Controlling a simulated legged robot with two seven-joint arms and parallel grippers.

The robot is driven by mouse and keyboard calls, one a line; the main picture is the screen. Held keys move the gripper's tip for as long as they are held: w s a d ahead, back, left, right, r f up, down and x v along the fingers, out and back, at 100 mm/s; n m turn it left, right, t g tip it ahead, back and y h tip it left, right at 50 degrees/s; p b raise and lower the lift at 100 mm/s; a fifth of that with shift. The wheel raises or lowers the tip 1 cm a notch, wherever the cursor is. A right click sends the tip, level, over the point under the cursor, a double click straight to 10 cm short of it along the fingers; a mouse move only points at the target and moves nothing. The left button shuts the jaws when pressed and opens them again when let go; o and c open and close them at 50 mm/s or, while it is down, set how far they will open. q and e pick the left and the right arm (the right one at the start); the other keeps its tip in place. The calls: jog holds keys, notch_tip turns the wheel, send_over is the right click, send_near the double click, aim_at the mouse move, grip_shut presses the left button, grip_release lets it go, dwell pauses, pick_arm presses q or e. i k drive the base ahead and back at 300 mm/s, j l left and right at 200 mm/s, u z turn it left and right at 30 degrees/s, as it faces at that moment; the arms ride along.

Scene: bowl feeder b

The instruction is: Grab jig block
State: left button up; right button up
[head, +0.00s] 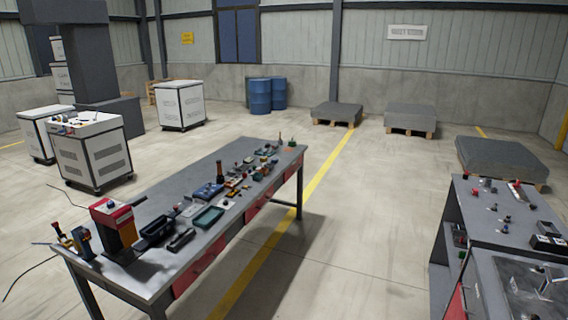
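A long grey workbench (222,163) stands ahead of me, with many small parts and tools on its top. I cannot tell which of these small items is the jig block. Neither of my grippers shows in the head view.
A second bench (482,237) with small parts stands at the right. White cabinets (181,106), blue drums (260,96) and low pallets with grey loads (336,113) stand farther back. Open floor (340,225) with a yellow line lies between the benches.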

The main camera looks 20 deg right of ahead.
aim_at(523, 286)
jog(key=i+l+z, duration=0.2)
jog(key=i+z, duration=0.2)
jog(key=i, duration=0.15)
jog(key=i+z, duration=0.4)
jog(key=i+j+z, duration=0.1)
jog(key=i+z, duration=0.25)
jog(key=i, duration=0.3)
jog(key=i+j+z, duration=0.25)
jog(key=i+z, duration=0.15)
jog(key=i, duration=0.15)
jog(key=i+l+z, duration=0.25)
jog(key=i+z, duration=0.9)
jog(key=i, duration=0.25)
